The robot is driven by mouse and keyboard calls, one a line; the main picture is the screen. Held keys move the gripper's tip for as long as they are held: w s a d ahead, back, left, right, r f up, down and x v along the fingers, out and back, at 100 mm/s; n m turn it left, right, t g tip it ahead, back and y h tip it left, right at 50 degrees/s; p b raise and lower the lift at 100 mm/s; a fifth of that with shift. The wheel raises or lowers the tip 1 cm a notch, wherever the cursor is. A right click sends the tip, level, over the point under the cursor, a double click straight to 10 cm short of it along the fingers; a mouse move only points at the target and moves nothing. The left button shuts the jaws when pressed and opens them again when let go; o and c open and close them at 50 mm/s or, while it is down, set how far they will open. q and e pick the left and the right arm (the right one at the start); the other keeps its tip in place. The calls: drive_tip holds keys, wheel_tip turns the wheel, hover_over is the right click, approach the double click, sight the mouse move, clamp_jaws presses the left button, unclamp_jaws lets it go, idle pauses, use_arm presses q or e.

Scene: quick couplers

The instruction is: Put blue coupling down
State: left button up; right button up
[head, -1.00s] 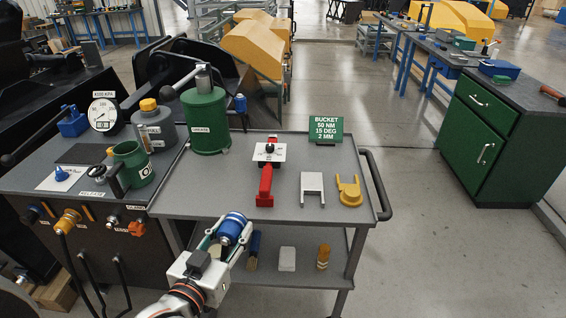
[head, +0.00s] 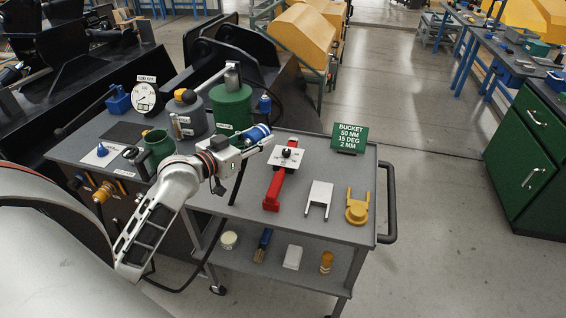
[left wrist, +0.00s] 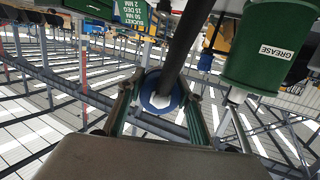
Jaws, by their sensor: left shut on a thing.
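The blue coupling (head: 258,133) is a blue cylinder with a pale band, held tilted in my left gripper (head: 250,141) above the cart's back left part. In the left wrist view, the blue coupling (left wrist: 161,104) shows as a blue ring between the two fingers of my left gripper (left wrist: 160,112). A dark hose (left wrist: 184,45) runs away from the ring. My left gripper is shut on the coupling, just right of the green grease can (head: 230,106). My right gripper is not in view.
The grey cart top (head: 334,228) holds a red-handled tool (head: 272,190), a white forked piece (head: 319,198), a yellow forked piece (head: 357,208) and a green sign (head: 349,138). Another blue fitting (head: 264,104) stands behind the grease can. A dark hose hangs below my gripper.

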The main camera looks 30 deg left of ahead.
use_arm(q)
drive_tip(key=shift+w+a+r, duration=0.3)
drive_tip(key=shift+a+r, duration=0.4)
drive_tip(key=shift+r, duration=0.1)
drive_tip(key=shift+w+a, duration=0.15)
drive_tip(key=shift+a, duration=0.1)
hover_over(258, 185)
wheel_tip(258, 185, down, 7)
wheel_tip(258, 185, down, 8)
drive_tip(key=b, duration=0.2)
drive_tip(key=shift+b, duration=0.4)
wheel_tip(258, 185, down, 4)
drive_tip(key=shift+r+b, duration=0.1)
drive_tip(key=shift+b, duration=0.75)
drive_tip(key=shift+f, duration=0.45)
drive_tip(key=shift+r, duration=0.1)
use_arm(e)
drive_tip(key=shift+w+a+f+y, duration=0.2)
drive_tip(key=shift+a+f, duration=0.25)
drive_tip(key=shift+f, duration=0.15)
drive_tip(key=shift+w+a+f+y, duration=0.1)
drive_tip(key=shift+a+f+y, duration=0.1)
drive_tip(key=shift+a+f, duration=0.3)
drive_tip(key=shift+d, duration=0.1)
